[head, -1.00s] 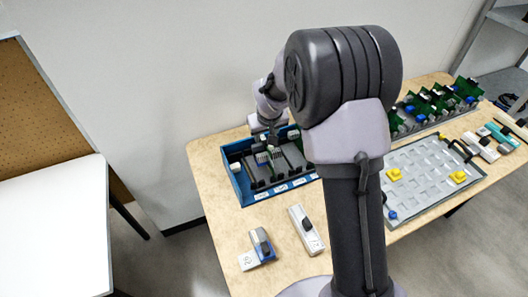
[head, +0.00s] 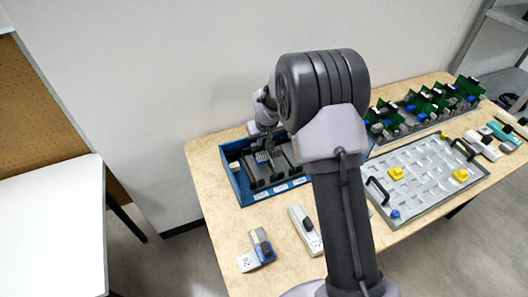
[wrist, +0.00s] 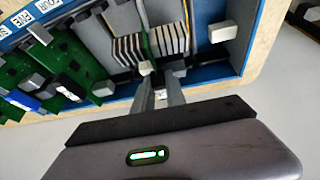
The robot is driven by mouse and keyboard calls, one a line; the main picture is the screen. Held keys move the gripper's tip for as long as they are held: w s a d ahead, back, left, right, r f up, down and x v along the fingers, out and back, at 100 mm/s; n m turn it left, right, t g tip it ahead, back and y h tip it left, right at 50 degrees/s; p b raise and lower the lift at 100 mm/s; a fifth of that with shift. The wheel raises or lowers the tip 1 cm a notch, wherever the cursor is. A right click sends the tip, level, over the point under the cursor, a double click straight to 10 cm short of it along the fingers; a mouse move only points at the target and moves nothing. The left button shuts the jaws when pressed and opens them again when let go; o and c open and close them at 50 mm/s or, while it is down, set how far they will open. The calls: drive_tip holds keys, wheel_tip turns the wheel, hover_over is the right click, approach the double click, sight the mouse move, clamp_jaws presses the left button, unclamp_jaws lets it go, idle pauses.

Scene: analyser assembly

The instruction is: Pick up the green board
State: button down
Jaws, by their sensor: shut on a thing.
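The blue box (head: 241,192) stands at the left end of the wooden table, and it also shows in the wrist view (wrist: 245,38). My gripper (wrist: 160,84) reaches down into it in the wrist view, and in the head view (head: 269,146). Its jaws are shut on a green board, seen almost edge-on and mostly hidden, with a white block (wrist: 146,68) at the fingertips. The board stands among the grey slotted dividers. More green boards (wrist: 78,67) with white and grey parts stand to the left in the wrist view.
A grey tray (head: 425,175) with yellow knobs and black handles lies to the right. A rack of green boards (head: 430,100) stands behind it. White-and-grey tools (head: 306,230) and a blue-and-white one (head: 259,250) lie in front of the box.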

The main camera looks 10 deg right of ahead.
wheel_tip(320, 180, up, 10)
drive_tip(key=p, duration=0.3)
drive_tip(key=shift+r, duration=0.15)
wheel_tip(320, 180, up, 4)
drive_tip(key=p, duration=0.3)
idle(0.5)
